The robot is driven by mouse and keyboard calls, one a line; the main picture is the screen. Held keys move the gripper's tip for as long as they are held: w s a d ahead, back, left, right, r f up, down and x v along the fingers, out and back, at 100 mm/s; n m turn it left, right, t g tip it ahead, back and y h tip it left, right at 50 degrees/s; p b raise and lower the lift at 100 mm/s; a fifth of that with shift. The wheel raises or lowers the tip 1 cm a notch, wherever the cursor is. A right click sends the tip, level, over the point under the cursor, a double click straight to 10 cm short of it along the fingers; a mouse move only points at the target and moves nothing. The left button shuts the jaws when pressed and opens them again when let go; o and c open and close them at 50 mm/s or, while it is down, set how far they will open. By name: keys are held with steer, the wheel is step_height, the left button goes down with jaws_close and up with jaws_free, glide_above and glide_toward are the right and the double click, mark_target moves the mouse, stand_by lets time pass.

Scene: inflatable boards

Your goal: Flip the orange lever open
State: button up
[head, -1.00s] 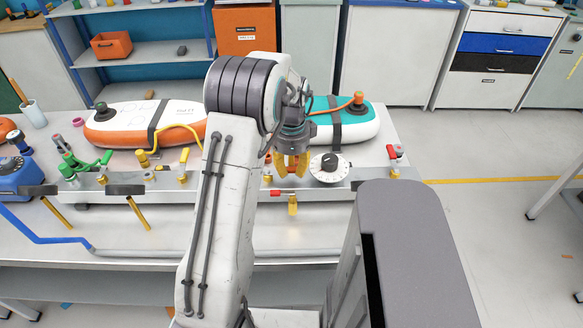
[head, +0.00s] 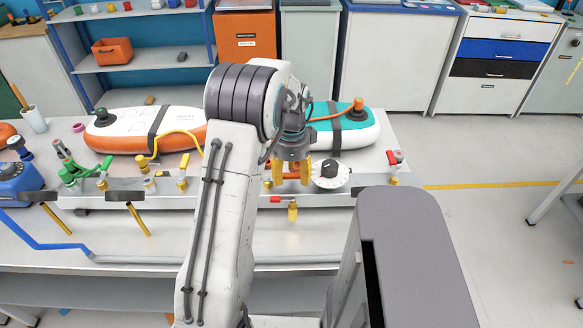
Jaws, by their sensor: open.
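My gripper (head: 292,178) has yellow fingers, spread and pointing down over the back of the metal valve panel (head: 235,196). It holds nothing. An orange-red bar (head: 291,176), which may be the orange lever, shows between and behind the fingers. They partly hide it, and I cannot tell whether they touch it. A red lever (head: 276,199) on a yellow valve sits on the front face just below. Another red lever (head: 394,158) stands at the panel's right end. A white round dial with a black knob (head: 330,170) is just right of my gripper.
Two inflatable boards lie behind the panel, one orange and white (head: 135,140), one teal and white (head: 358,132). Yellow-handled (head: 184,164) and green-handled (head: 95,168) valves are on the left. My arm hides the middle.

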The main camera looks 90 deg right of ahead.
mark_target(291, 176)
step_height(291, 176, up, 12)
stand_by(0.6)
steer(key=shift+f, duration=0.1)
steer(key=shift+w, duration=0.1)
stand_by(0.5)
